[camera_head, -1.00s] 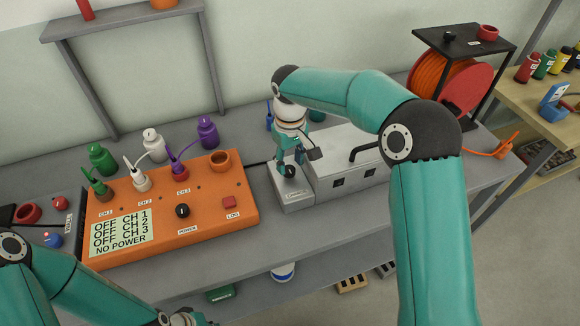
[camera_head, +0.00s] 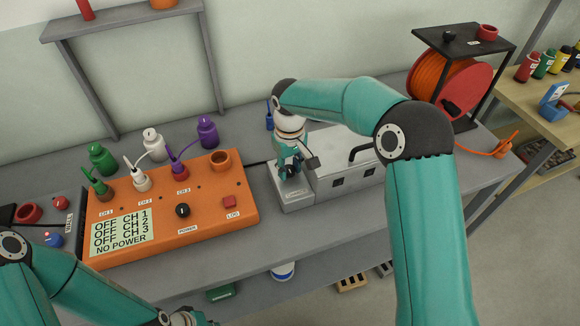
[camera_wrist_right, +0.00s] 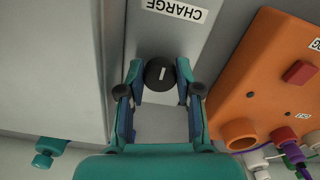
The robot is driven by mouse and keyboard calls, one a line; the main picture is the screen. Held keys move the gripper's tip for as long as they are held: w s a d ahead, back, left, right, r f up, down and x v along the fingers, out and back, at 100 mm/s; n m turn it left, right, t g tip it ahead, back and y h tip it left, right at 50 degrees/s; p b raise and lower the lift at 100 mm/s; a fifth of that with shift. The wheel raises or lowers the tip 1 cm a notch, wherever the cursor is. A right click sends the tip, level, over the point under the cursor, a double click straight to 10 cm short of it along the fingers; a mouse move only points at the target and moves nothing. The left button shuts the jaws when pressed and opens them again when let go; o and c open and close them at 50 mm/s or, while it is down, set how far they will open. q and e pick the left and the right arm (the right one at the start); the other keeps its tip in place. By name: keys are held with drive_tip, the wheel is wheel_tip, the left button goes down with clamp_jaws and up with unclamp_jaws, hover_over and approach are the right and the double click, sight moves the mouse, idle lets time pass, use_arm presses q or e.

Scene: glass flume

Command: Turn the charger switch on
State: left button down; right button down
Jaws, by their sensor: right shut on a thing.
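The charger switch is a round black knob (camera_wrist_right: 160,73) with a white pointer line, on a grey box (camera_head: 294,200) labelled CHARGE in the right wrist view. My right gripper (camera_head: 291,169) reaches down onto this box in the head view. In the right wrist view its fingers (camera_wrist_right: 159,80) stand on either side of the knob and are shut on it. The fingers partly hide the knob in the head view. The pointer lies nearly in line with the fingers' length. My left gripper (camera_head: 182,317) is only partly in view at the bottom edge, and its jaws cannot be made out.
An orange console (camera_head: 215,185) stands left of the charger; its display (camera_head: 120,231) reads OFF for three channels and NO POWER. A grey case with a black handle (camera_head: 345,160) adjoins the charger's right. An orange cable reel (camera_head: 440,88) stands farther right. The bench's front strip is clear.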

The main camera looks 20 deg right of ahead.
drive_tip(key=shift+m, duration=0.3)
drive_tip(key=m+b, duration=0.1)
drive_tip(key=m, duration=0.2)
drive_tip(key=m+b, duration=0.1)
drive_tip(key=m, duration=0.4)
drive_tip(key=shift+a+b, duration=0.1)
drive_tip(key=shift+b, duration=0.25)
drive_tip(key=m+b, duration=0.1)
drive_tip(key=m, duration=0.3)
drive_tip(key=shift+w+a+m, duration=0.1)
drive_tip(key=shift+m, duration=0.2)
drive_tip(key=m, duration=0.4)
drive_tip(key=shift+w+r+m, duration=0.1)
drive_tip(key=shift+m, duration=0.2)
drive_tip(key=c, duration=1.1)
unclamp_jaws()
drive_tip(key=shift+o, duration=0.2)
